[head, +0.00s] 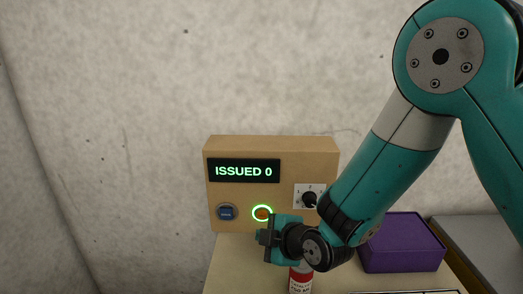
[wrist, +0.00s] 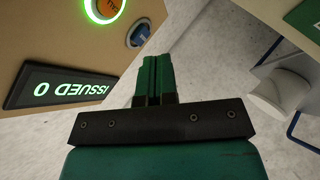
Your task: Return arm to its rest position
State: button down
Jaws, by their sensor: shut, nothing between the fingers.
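My arm reaches down from the upper right in the head view, with my gripper (head: 263,237) low in front of the control box, just below the lit button. In the wrist view my gripper's green fingers (wrist: 153,72) are together with nothing between them. The fingers point past the control box (wrist: 160,12) toward the grey wall. A red and white drum (head: 301,280) stands below my wrist in the head view, partly cut off by the frame and hidden at its top.
The tan control box (head: 288,148) has a display (head: 243,171) reading "ISSUED 0", a blue button (head: 227,212), an orange button (head: 262,213) with a green ring, and a knob (head: 309,199). A purple bin (head: 410,245) stands right of my forearm. A white cylinder (wrist: 275,97) shows in the wrist view.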

jog(key=s+d+r+m+g+h+b, duration=0.1)
jog(key=s+d+r+m+g, duration=0.2)
jog(key=s, duration=0.5)
jog(key=s+d+r+m+g+h+b, duration=0.1)
jog(key=s+d+r+m+g, duration=0.2)
jog(key=s, duration=0.5)
jog(key=s+d+r+m+g+h+b, duration=0.1)
jog(key=s+d+r+m+g, duration=0.2)
jog(key=s+d+r+m, duration=0.2)
jog(key=s+d+m, duration=0.1)
jog(key=s+d, duration=0.2)
jog(key=shift+r, duration=0.2)
